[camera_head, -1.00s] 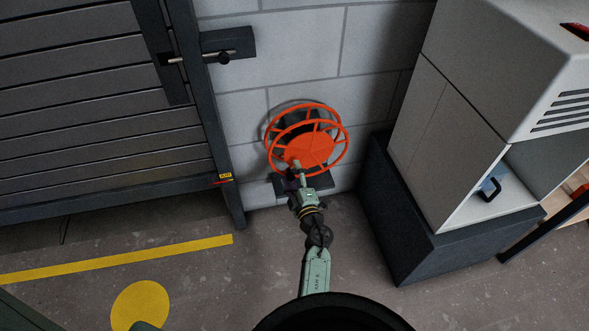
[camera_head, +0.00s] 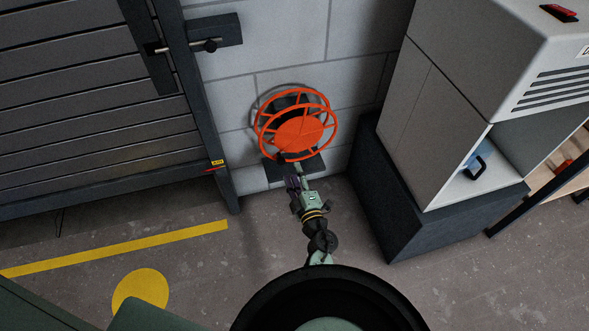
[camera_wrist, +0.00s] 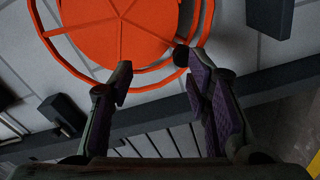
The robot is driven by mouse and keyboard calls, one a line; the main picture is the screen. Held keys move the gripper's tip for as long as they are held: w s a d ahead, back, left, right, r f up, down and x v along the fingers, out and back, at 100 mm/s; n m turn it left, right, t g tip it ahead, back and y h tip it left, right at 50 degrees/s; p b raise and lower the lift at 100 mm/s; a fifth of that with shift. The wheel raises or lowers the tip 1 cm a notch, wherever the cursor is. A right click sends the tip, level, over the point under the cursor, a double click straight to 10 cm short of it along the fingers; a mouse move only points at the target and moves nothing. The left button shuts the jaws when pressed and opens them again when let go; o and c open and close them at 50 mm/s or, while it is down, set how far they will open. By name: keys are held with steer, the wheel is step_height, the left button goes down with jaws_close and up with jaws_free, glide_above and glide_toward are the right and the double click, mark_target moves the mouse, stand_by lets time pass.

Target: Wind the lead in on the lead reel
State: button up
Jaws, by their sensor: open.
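The lead reel (camera_head: 300,132) is a round orange drum with spoked rims on the block wall, just above the floor. Its orange face and rim also fill the top of the wrist view (camera_wrist: 120,30). My gripper (camera_head: 288,170) is at the reel's lower left edge in the head view. In the wrist view my gripper (camera_wrist: 158,78) has its two purple-padded fingers apart, with nothing clearly held. A small dark round piece (camera_wrist: 181,56), perhaps the crank knob, shows by the rim near the right finger. I cannot tell whether it touches. No lead can be made out.
A grey cabinet on a dark plinth (camera_head: 400,205) stands close on the right. A dark slatted door (camera_head: 100,100) with a latch (camera_head: 212,44) is on the left. The floor between, with a yellow line (camera_head: 130,248), is clear.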

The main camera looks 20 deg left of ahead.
steer(key=shift+v, duration=1.55)
steer(key=shift+a+p, duration=0.15)
steer(key=shift+p, duration=0.3)
steer(key=shift+c, duration=0.4)
